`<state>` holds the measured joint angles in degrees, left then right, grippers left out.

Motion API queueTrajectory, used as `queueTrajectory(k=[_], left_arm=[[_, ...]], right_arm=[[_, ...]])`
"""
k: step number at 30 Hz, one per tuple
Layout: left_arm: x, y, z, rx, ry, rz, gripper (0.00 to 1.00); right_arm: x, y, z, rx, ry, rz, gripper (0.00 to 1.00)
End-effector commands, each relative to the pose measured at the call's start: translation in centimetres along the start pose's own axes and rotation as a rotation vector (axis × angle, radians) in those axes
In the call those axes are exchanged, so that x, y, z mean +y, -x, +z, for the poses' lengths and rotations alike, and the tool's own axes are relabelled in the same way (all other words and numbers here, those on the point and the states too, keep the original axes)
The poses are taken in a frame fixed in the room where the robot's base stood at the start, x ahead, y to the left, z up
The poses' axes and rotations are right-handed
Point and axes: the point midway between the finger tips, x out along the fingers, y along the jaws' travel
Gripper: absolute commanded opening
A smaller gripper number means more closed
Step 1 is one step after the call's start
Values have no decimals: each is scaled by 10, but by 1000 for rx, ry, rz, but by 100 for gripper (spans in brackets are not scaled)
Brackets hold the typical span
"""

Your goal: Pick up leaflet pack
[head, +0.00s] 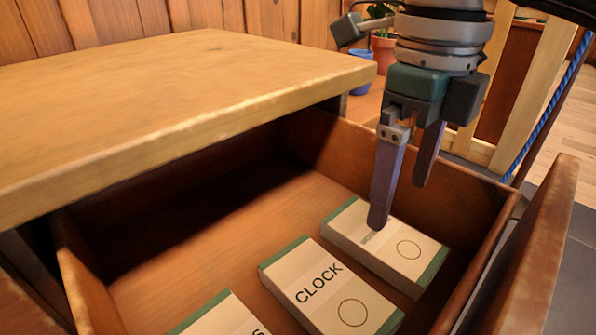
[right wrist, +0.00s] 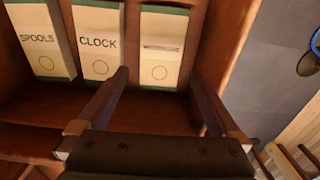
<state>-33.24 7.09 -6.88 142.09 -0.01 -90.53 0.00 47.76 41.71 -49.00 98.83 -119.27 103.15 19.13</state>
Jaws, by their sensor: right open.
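Three cream packs with green ends lie side by side in an open wooden drawer (head: 178,282). The rightmost pack (head: 395,262) has a circle and a small mark I cannot read; it also shows in the right wrist view (right wrist: 162,52). The middle pack (head: 328,292) reads CLOCK. The left pack (head: 222,318) is cut off in the head view, but reads SPOOLS in the right wrist view (right wrist: 40,42). My right gripper (head: 399,202) is open and empty, fingers pointing down over the rightmost pack. I cannot tell whether a fingertip touches it. My left gripper is not in view.
A wooden top (head: 190,85) overhangs the drawer's back left. The drawer's front panel (head: 535,255) stands at the right. Behind are a blue pot (head: 362,87), a terracotta pot (head: 383,52) with a plant, and a blue rope (head: 552,105).

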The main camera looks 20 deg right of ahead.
Motion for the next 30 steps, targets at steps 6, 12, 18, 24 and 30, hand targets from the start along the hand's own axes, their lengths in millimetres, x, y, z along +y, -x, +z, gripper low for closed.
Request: queueTrajectory(k=[6,12,18,24,30], left_arm=[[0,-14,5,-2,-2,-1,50],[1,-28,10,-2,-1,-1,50],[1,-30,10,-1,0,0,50],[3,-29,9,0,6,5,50],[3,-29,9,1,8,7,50]], right_arm=[[1,-32,2,-1,2,5,100],[-1,-64,7,0,2,5,100],[-1,-74,8,-2,3,4,100],[-1,-73,8,-2,3,4,96],[-1,-73,8,-2,3,4,73]])
